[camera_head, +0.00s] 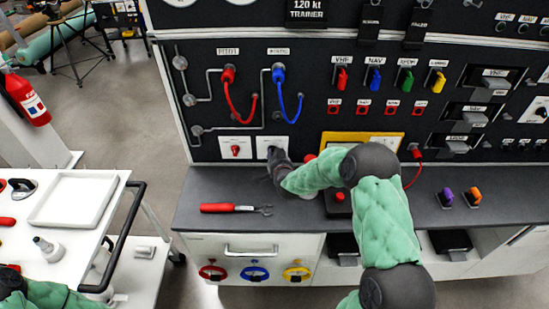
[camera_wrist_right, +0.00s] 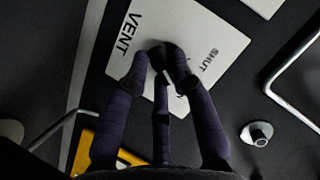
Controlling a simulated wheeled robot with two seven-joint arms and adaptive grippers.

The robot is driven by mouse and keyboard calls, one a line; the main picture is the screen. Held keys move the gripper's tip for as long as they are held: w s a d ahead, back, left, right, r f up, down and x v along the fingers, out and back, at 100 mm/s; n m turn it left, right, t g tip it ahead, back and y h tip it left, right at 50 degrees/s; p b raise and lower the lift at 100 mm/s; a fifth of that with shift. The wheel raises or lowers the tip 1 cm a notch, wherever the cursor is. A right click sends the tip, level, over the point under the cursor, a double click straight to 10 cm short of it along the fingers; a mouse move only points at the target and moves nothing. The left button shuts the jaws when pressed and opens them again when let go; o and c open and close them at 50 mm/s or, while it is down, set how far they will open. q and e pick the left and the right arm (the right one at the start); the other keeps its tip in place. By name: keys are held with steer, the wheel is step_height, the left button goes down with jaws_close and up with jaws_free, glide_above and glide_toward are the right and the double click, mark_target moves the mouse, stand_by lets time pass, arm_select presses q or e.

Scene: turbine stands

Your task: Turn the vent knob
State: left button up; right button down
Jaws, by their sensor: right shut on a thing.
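The vent knob is on a white plate (camera_head: 263,142) low on the black panel. The same plate, lettered VENT and SHUT, fills the middle of the right wrist view (camera_wrist_right: 210,38). My right gripper (camera_head: 276,158) reaches the plate from the front right. In the right wrist view its dark fingers (camera_wrist_right: 163,56) close together over the plate's centre, shut on the knob. The fingers hide nearly all of the knob, so its angle cannot be read. My left gripper is not in view; only part of the left arm shows at the bottom left.
A similar plate with a red knob (camera_head: 235,149) is just left. Red (camera_head: 240,108) and blue (camera_head: 288,108) hoses hang above. Red-handled pliers (camera_head: 232,208) lie on the grey counter (camera_head: 195,187). A yellow-edged plate (camera_head: 345,137) is to the right. A white cart (camera_head: 85,230) stands at left.

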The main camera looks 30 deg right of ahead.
stand_by(0.4)
steer(key=c, duration=1)
jaws_free()
steer(key=shift+c, duration=0.2)
steer(key=shift+s, duration=0.1)
steer(key=v, duration=1.1)
steer(key=shift+s+r, duration=0.15)
steer(key=shift+s, duration=0.2)
steer(key=shift+a, duration=0.15)
